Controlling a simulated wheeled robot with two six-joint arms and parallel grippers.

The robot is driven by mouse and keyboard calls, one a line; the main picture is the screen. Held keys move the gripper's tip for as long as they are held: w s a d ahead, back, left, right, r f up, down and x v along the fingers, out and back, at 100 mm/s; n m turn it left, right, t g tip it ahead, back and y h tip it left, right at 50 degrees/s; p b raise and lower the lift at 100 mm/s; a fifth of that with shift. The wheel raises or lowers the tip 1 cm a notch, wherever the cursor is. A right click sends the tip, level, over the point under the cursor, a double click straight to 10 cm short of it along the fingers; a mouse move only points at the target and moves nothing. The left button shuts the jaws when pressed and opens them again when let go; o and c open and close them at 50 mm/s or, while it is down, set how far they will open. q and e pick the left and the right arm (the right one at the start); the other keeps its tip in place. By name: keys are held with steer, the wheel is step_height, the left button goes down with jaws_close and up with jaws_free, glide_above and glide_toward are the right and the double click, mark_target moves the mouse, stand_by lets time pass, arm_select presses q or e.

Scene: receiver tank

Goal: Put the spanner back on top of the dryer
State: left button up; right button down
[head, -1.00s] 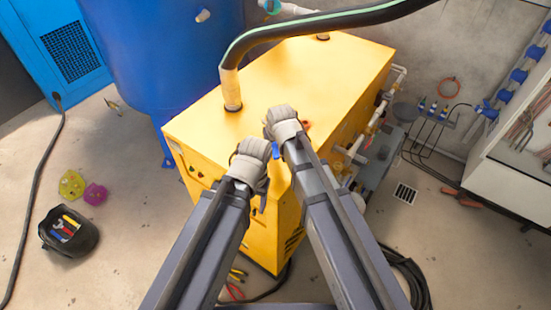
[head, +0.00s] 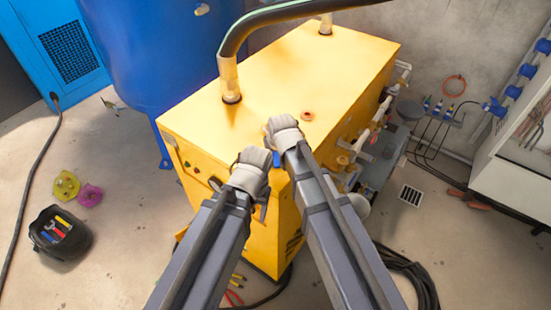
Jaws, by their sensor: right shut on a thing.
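The yellow dryer (head: 290,85) stands in the middle of the head view, its flat top facing me. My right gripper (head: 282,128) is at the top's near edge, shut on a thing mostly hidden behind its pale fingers. My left gripper (head: 252,165) is just left of and below the right one, in front of the dryer's near face. Its fingertips point away, so its opening is hidden.
The rest of the top is largely bare. A blue tank (head: 150,50) stands behind left; a black bucket (head: 60,232) is on the floor.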

arm_select(q)
steer(key=shift+f, duration=0.15)
arm_select(e)
steer(key=shift+f, duration=0.2)
arm_select(q)
steer(key=shift+f, duration=0.1)
arm_select(e)
steer(key=shift+f, duration=0.25)
steer(key=c, duration=0.7)
jaws_free()
steer(key=shift+r, duration=0.1)
steer(key=shift+r, duration=0.1)
steer(key=shift+r, duration=0.15)
steer(key=a+p+v, duration=0.1)
steer(key=p+v, duration=1)
steer(key=v, duration=0.1)
arm_select(q)
step_height(320, 180, up, 11)
arm_select(e)
steer(key=s+d+g, duration=0.1)
steer(key=s, duration=0.4)
steer(key=s+d+f+n+g+h, duration=0.1)
steer(key=s+d+g, duration=0.1)
steer(key=s, duration=0.3)
steer(key=s+d+f+g+h, duration=0.1)
steer(key=s+d+g, duration=0.1)
steer(key=s, duration=0.4)
steer(key=shift+d+f+n, duration=0.1)
steer(key=shift+d+n, duration=0.05)
steer(key=shift+n, duration=0.25)
